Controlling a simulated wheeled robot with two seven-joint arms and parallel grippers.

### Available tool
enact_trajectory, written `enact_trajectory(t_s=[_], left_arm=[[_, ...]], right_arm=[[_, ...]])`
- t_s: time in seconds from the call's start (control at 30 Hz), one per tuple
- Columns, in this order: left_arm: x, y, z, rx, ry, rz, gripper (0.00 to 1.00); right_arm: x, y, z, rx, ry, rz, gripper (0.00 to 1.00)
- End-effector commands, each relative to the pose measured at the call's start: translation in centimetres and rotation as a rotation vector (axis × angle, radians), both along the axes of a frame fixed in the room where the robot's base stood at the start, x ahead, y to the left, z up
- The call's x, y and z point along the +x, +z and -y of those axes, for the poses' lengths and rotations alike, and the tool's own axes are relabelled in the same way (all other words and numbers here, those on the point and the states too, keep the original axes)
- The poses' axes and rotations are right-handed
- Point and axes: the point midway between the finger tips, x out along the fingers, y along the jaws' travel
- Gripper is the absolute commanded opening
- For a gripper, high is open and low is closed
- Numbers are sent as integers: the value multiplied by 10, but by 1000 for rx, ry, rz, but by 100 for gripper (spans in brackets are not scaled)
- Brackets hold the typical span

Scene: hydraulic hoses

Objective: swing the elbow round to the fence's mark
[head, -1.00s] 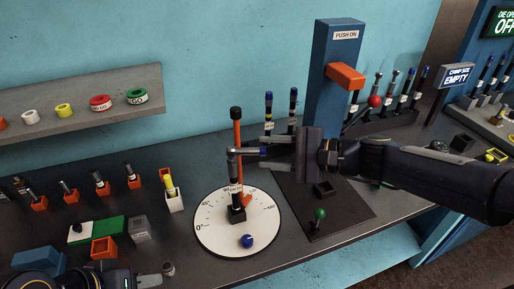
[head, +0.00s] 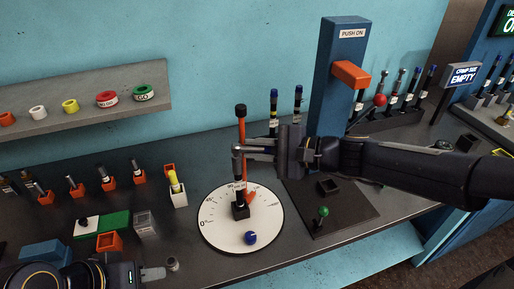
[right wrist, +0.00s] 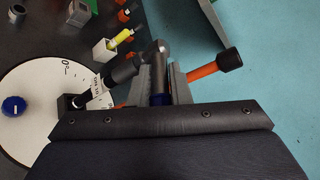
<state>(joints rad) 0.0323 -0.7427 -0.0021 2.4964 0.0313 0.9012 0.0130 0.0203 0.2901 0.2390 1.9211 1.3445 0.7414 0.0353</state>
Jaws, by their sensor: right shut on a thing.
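A white dial plate (head: 212,236) with degree marks lies on the bench. A black hose assembly (head: 239,186) stands upright in a black block on it, topped by a metal elbow (head: 237,151). My right gripper (head: 250,148) is shut on the elbow's side arm; in the right wrist view the gripper (right wrist: 160,85) closes around its dark blue end (right wrist: 160,98). The orange fence (head: 242,127), a post with a black cap, rises just behind the elbow; I cannot tell if they touch. Its foot lies on the dial's right side. My left gripper (head: 152,273) is low at left, jaws unclear.
Orange holders and a yellow-topped part (head: 175,183) stand to the left. A shelf holds coloured rings (head: 107,98).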

Motion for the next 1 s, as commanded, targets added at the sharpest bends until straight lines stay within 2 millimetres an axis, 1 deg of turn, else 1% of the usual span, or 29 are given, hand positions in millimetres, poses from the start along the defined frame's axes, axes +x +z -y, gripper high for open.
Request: enact_trajectory(t_s=[0.17, 0.37, 0.8, 1.0], left_arm=[[0, 3, 0, 0, 0, 0, 36], [0, 11, 0, 0, 0, 0, 36], [0, 39, 0, 0, 0, 0, 36], [0, 48, 0, 0, 0, 0, 36]], right_arm=[[1, 1, 0, 0, 19, -1, 6], [6, 2, 1, 0, 106, -3, 6], [21, 2, -3, 1, 430, -2, 6], [25, 1, -5, 0, 543, 0, 6]])
